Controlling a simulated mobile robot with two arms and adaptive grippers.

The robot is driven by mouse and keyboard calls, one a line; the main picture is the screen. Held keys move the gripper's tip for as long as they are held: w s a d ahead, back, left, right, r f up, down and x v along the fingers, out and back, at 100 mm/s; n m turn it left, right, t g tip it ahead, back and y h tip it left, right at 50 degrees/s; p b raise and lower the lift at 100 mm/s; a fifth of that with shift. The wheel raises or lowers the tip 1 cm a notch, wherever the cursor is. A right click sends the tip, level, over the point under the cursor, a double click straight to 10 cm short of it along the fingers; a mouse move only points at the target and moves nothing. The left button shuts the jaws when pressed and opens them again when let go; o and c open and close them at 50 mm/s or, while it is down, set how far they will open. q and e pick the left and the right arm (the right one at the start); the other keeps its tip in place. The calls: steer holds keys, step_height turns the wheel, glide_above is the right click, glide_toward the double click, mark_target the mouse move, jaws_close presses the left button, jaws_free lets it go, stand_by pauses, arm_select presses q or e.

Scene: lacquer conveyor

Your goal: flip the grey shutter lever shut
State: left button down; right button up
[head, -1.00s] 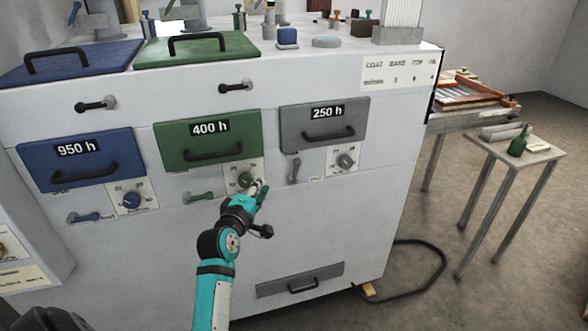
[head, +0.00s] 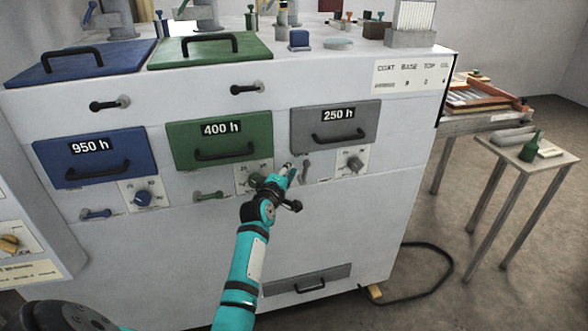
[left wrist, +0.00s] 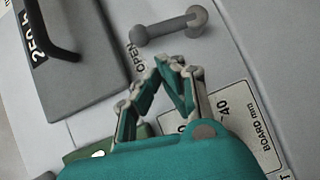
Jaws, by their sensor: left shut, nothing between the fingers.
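The grey shutter lever (head: 305,168) stands nearly upright on the white cabinet front, below the grey 250 h drawer (head: 334,130). In the left wrist view the lever (left wrist: 170,27) lies just beyond my fingertips, next to an OPEN label. My left gripper (head: 289,167) is just left of the lever, with its fingers shut and empty. In the left wrist view its fingertips (left wrist: 170,63) come together a little short of the lever, with a visible gap. My right gripper is not in view.
A grey dial (head: 354,164) sits right of the lever. The grey drawer's handle (head: 335,140) juts out above. The cabinet front below is clear down to a low drawer (head: 307,284).

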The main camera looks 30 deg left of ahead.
arm_select(q)
steer(key=shift+w+d+f, duration=0.15)
steer(key=shift+w+d, duration=0.4)
steer(key=shift+w, duration=0.3)
